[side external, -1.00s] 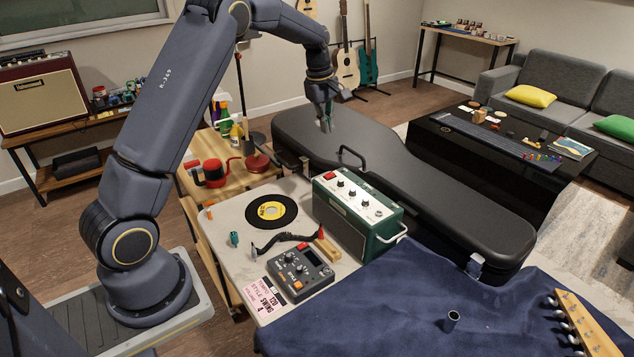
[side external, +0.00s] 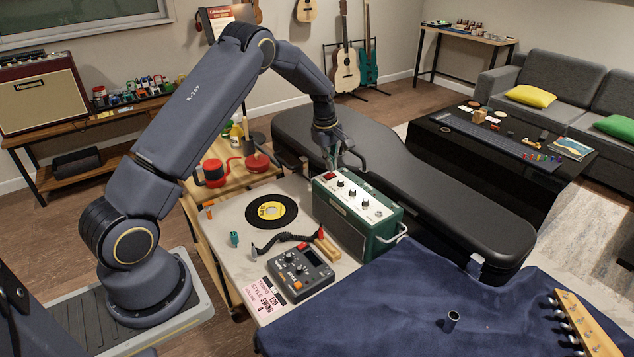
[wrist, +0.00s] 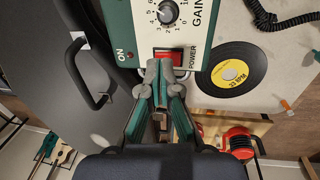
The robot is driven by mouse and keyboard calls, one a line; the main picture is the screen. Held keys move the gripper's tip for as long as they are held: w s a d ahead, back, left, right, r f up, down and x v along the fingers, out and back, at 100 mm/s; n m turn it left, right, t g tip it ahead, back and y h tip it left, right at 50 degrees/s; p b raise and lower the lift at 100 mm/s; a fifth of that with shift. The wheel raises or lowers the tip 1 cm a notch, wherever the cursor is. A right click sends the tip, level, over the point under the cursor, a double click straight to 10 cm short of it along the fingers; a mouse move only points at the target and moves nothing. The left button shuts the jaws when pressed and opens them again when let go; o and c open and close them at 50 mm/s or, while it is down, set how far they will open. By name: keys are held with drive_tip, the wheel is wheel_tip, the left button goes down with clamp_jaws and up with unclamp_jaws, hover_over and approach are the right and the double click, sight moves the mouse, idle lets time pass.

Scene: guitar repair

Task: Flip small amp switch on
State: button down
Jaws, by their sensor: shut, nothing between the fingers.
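The small green amp (side external: 357,220) stands on the white table, with knobs on its light top panel. Its red power switch (wrist: 168,56) shows in the wrist view between the ON and POWER labels, below the GAIN knob (wrist: 168,12). My gripper (wrist: 160,66) is shut and empty, its fingertips at the near edge of the switch and covering part of it. I cannot tell whether the fingertips touch the switch. In the side view my gripper (side external: 331,168) is over the far left end of the amp, where the red switch (side external: 329,176) shows just below it.
A black guitar case (side external: 430,190) with a handle lies right behind the amp. A yellow-labelled record (side external: 271,211), a grey pedal (side external: 300,272) and a coiled cable lie on the table.

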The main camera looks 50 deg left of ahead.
drive_tip(key=shift+w+f, duration=0.1)
drive_tip(key=shift+f, duration=0.55)
drive_tip(key=shift+w+f, duration=0.15)
drive_tip(key=shift+f, duration=0.15)
drive_tip(key=shift+s, duration=0.95)
wheel_tip(320, 180, up, 14)
drive_tip(key=s, duration=0.2)
